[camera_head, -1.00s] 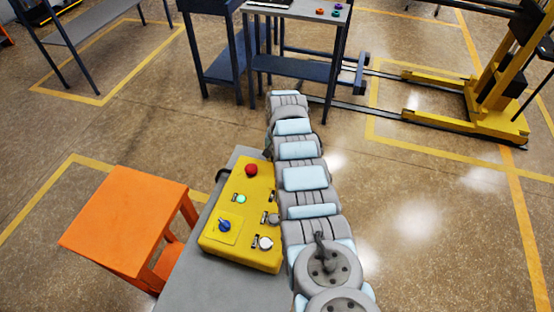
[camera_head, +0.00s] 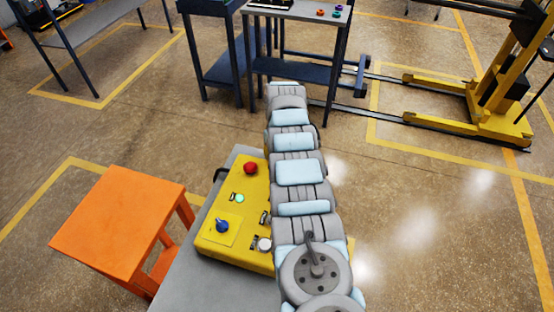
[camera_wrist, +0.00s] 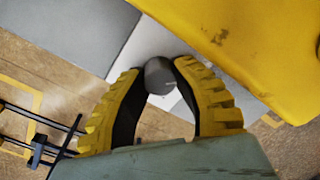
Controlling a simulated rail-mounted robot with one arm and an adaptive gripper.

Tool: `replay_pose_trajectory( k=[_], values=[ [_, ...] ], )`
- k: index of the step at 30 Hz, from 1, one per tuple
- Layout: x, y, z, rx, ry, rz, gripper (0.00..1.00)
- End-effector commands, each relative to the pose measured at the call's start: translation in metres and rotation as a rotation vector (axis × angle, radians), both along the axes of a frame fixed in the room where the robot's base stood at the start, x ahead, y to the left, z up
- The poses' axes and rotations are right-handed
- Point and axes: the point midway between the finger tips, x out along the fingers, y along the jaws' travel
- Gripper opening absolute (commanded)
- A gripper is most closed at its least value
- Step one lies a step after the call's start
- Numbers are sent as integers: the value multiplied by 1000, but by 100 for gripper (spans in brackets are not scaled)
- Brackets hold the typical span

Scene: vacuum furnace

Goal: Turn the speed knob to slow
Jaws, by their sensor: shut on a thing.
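A yellow control panel (camera_head: 232,255) sits on a grey bench in the head view. It carries a red button (camera_head: 250,168), a pale green button (camera_head: 240,198), a blue knob (camera_head: 222,225) and a small grey knob (camera_head: 264,244) near its front right edge. The labels are too small to read. My gripper (camera_wrist: 158,66) has its yellow, black-lined fingers closed on a dark grey, rounded knob (camera_wrist: 159,76) in the wrist view. The yellow panel (camera_wrist: 235,50) is close by at upper right there. My gripper is not visible in the head view. I cannot tell which panel control it holds.
An orange stool (camera_head: 118,222) stands left of the grey bench (camera_head: 200,285). My arm runs along the panel's right side. A table (camera_head: 300,10) with small coloured parts is at the back, and a yellow lift frame (camera_head: 495,100) is at the far right. The floor between is clear.

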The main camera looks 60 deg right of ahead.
Motion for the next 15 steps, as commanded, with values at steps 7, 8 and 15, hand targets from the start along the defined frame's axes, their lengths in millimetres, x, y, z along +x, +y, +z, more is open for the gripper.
replay_pose_trajectory(
  k=[7, 8, 15],
  values=[
    [0, 0, -2, 0, 0, 33, 0],
    [0, 0, -2, 0, 0, 35, 0],
    [0, 0, -2, 0, 0, 36, 0]
  ],
)
